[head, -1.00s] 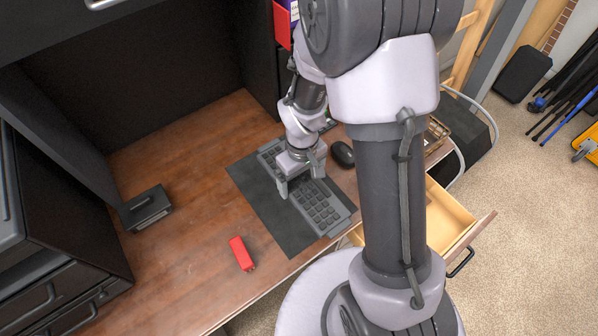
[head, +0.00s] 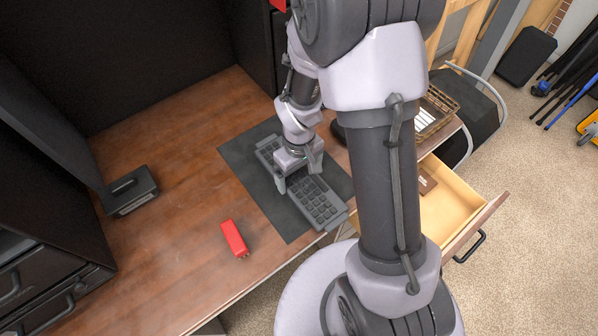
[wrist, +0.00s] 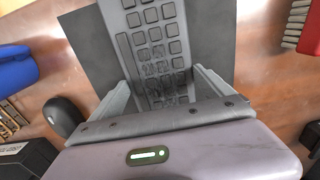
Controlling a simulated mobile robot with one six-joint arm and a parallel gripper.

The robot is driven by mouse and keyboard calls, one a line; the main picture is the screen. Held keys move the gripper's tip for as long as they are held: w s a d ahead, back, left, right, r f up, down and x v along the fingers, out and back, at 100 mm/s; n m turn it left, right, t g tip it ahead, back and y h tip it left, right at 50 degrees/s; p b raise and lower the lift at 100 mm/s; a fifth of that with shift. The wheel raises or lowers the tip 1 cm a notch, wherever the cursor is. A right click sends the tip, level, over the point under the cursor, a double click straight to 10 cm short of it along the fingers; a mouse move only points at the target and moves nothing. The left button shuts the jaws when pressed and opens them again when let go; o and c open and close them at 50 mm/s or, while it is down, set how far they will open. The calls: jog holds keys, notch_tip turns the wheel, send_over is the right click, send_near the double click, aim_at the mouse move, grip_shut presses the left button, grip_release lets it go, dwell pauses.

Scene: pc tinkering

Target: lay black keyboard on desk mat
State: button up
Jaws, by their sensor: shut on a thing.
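The black keyboard (head: 318,200) is in my gripper (head: 297,182), whose fingers grip it across its middle. In the head view it appears over the dark grey desk mat (head: 243,168), keys up, its near end reaching slightly past the mat's front edge. I cannot tell whether it touches the mat or is held just above. In the wrist view the keyboard (wrist: 152,35) runs away between the two fingers (wrist: 163,88), with the mat (wrist: 90,35) beneath. My wrist hides part of the keyboard in the head view.
A black mouse (wrist: 63,115) is near the mat in the wrist view. An open drawer (head: 450,205) juts from the desk at right. The desk's left side has free room.

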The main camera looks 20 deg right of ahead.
jog(key=shift+f+b, duration=0.4)
dwell(0.4)
jog(key=o, duration=1.7)
notch_tip(320, 180, up, 18)
jog(key=p, duration=0.8)
jog(key=shift+f, duration=0.2)
notch_tip(320, 180, up, 10)
jog(key=m+t, duration=0.2)
jog(key=m, duration=0.1)
send_over(299, 177)
jog(key=s+a, duration=0.1)
jog(key=s, duration=0.2)
jog(key=s+a+r+m+t, duration=0.1)
jog(key=s+r, duration=0.2)
jog(key=s+a+r+m+t+y, duration=0.1)
jog(key=s+r+m, duration=0.1)
jog(key=s+r, duration=0.1)
jog(key=s+a+r+m+t+y, duration=0.1)
jog(key=s+r+m, duration=0.1)
jog(key=s, duration=0.2)
jog(key=shift+r+t, duration=0.4)
